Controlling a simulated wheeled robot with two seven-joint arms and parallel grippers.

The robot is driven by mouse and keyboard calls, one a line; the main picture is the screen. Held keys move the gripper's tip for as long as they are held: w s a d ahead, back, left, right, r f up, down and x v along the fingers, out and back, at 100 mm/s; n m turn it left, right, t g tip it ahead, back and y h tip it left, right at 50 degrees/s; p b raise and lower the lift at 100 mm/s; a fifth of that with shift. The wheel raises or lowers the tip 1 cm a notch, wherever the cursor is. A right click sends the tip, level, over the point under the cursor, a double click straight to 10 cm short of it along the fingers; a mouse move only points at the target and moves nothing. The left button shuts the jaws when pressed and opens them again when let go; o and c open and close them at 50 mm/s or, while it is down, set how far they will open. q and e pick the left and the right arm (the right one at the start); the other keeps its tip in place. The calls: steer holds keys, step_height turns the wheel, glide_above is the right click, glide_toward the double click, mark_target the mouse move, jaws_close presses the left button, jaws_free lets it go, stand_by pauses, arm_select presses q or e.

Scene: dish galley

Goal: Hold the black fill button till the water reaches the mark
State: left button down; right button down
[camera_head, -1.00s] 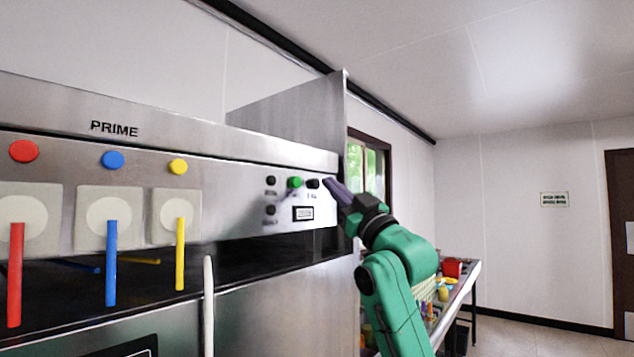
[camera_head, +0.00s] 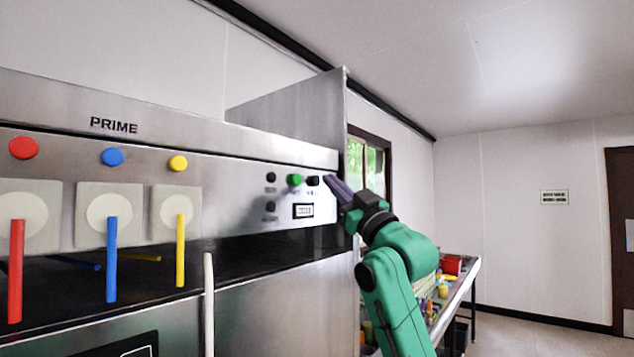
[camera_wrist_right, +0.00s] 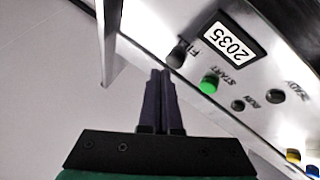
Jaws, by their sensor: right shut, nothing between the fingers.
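The black fill button (camera_head: 313,181) sits at the right end of the steel machine's control panel. It also shows in the right wrist view as a dark knob (camera_wrist_right: 177,54) beside the FILL lettering. My right gripper (camera_head: 329,181) is shut and empty, its dark fingertips just right of the button. In the right wrist view its fingertips (camera_wrist_right: 160,72) point close beside the button; a small gap seems to show, but contact is hard to judge. No water or level mark is visible. My left gripper is not in view.
A green START button (camera_head: 295,180), dark knobs and a small display (camera_head: 303,211) reading 2035 are near the fill button. Red, blue and yellow levers (camera_head: 112,259) stand at left. A steel side panel (camera_head: 344,150) edges the machine. A cluttered table (camera_head: 458,290) stands beyond.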

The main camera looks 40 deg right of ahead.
steer(key=shift+w, duration=0.15)
stand_by(0.7)
steer(key=shift+w+a+p, duration=0.1)
steer(key=shift+w+p, duration=0.2)
steer(key=shift+w+a+p, duration=0.15)
steer(key=shift+w+p, duration=0.2)
steer(key=shift+w, duration=0.1)
stand_by(0.7)
steer(key=shift+s, duration=0.1)
stand_by(2.8)
steer(key=shift+s+d+b, duration=0.25)
steer(key=shift+s+b, duration=0.2)
steer(key=shift+s, duration=0.25)
steer(key=s+b, duration=0.1)
steer(key=s, duration=0.1)
steer(key=s+d+b, duration=0.1)
steer(key=s, duration=0.1)
steer(key=shift+s+d, duration=0.2)
steer(key=shift+s, duration=0.2)
